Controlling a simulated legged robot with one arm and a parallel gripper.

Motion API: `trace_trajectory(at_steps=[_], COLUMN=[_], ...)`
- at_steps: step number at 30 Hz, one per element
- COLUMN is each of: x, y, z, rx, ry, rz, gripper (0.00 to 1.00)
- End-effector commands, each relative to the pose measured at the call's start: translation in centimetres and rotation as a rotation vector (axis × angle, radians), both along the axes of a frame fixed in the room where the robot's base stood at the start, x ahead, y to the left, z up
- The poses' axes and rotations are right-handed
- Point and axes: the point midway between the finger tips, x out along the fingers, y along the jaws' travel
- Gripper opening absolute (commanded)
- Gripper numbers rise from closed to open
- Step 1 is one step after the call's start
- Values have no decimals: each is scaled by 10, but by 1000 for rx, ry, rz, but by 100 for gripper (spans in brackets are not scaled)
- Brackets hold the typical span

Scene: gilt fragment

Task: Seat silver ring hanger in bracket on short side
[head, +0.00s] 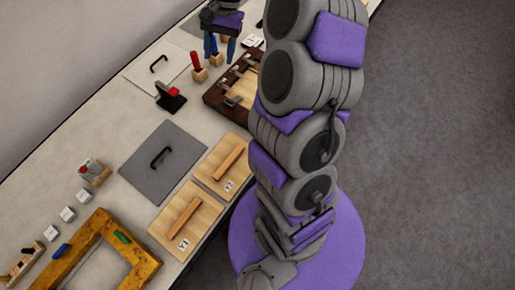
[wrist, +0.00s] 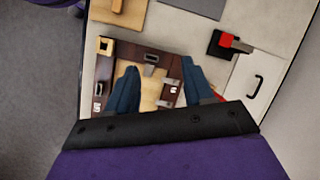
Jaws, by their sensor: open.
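A dark brown frame (head: 214,98) with a pale wood inner panel lies on the table below my gripper; it also shows in the wrist view (wrist: 122,48). Small silver metal pieces sit on its sides, one on the short side (wrist: 151,58) and one near the right side (wrist: 166,104). I cannot tell which is the ring hanger and which is a bracket. My gripper (head: 219,45) has two blue fingers spread apart over the frame, with nothing seen between them; it also shows in the wrist view (wrist: 160,66). Its fingers hide parts of the frame.
A red-and-black holder (head: 171,97), a red-handled tool (head: 197,66), white (head: 155,65) and grey (head: 163,162) handled panels, and two wooden boards (head: 186,218) (head: 223,165) share the table. A gilt frame (head: 142,262) lies at the near end. The table edge is close beside the brown frame.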

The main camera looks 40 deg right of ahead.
Motion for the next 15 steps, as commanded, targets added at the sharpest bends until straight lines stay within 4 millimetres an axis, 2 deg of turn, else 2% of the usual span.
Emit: trace_trajectory(at_steps=[1, 6, 10, 15], x=[-13, -63, -108, -171], y=[17, 60, 84, 100], z=[13, 37, 45, 45], rx=[-4, -25, -55, -100], ry=[-25, -78, -105, -123], rz=[69, 280, 420, 573], gripper=[52, 52, 52, 52])
